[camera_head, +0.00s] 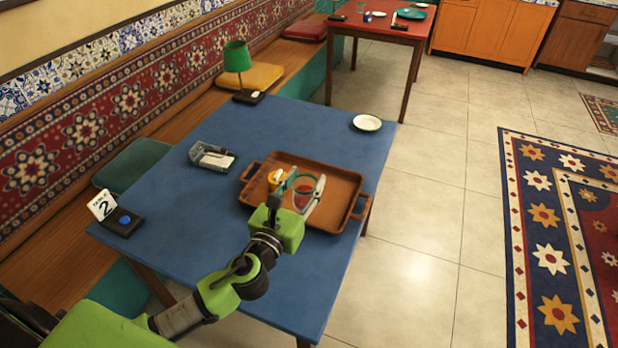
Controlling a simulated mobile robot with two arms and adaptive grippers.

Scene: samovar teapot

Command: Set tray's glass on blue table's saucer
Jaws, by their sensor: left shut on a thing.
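The brown tray (346,177) with two side handles lies on the blue table (205,222). A small glass (303,184) with a teal rim and reddish contents shows at the tray's middle. My left gripper (304,187) reaches over the tray from the front and is shut on the glass, one finger on each side. I cannot tell whether the glass touches the tray, as the gripper hides its lower part. The white saucer (367,122) lies empty near the blue table's far right edge, beyond the tray. My right gripper is out of view.
A yellow-orange cup (275,178) stands in the tray, left of the glass. A napkin holder (211,156), a green lamp (238,62) and a number-2 sign (103,206) stand on the blue table. The tabletop between tray and saucer is clear. A red table (379,26) stands behind.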

